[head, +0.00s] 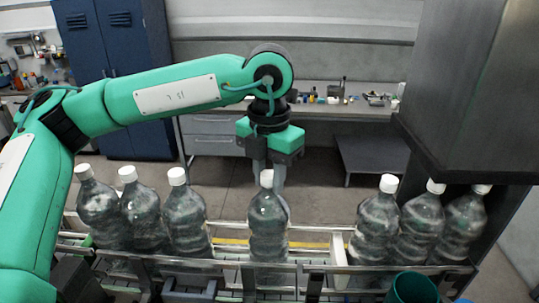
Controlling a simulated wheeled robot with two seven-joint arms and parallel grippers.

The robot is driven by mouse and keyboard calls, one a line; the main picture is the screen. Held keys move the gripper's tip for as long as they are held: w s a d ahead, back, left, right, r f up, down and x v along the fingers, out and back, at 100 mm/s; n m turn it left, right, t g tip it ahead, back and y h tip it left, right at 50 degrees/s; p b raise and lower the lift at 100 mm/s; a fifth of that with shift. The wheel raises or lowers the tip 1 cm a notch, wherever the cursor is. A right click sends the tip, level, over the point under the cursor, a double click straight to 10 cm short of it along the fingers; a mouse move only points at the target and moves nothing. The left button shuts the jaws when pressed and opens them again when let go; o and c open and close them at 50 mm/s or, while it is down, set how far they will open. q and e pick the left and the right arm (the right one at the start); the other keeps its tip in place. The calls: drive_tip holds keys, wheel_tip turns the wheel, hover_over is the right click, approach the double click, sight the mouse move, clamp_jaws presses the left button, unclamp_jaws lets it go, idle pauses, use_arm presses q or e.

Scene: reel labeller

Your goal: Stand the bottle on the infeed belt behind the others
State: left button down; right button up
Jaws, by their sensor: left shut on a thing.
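The bottle (268,222), clear with a white cap, stands upright at the middle of the infeed belt (230,270), in the gap between two groups of bottles. My left gripper (268,178) points down at its cap and neck and is shut on it. The bottle's base is partly hidden by the front rail, so I cannot tell whether it touches the belt. Three similar bottles (188,215) stand to the left and three more (376,222) to the right, the last near the dark machine housing. My right gripper is not in view.
The dark grey machine housing (465,90) overhangs the belt's right end. Metal rails (320,268) run along the belt. A dark green round thing (412,290) is at the bottom right. A bench (325,110) and blue cabinet (120,60) stand behind, with open floor between.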

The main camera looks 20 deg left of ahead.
use_arm(q)
drive_tip(key=shift+d+f+b, duration=0.1)
drive_tip(key=shift+b, duration=0.2)
drive_tip(key=c, duration=1.3)
unclamp_jaws()
drive_tip(key=shift+o, duration=0.9)
drive_tip(key=shift+s, duration=0.1)
drive_tip(key=shift+p, duration=0.3)
wheel_tip(320, 180, up, 11)
drive_tip(key=b, duration=0.4)
drive_tip(key=shift+f, duration=0.1)
drive_tip(key=shift+r, duration=0.7)
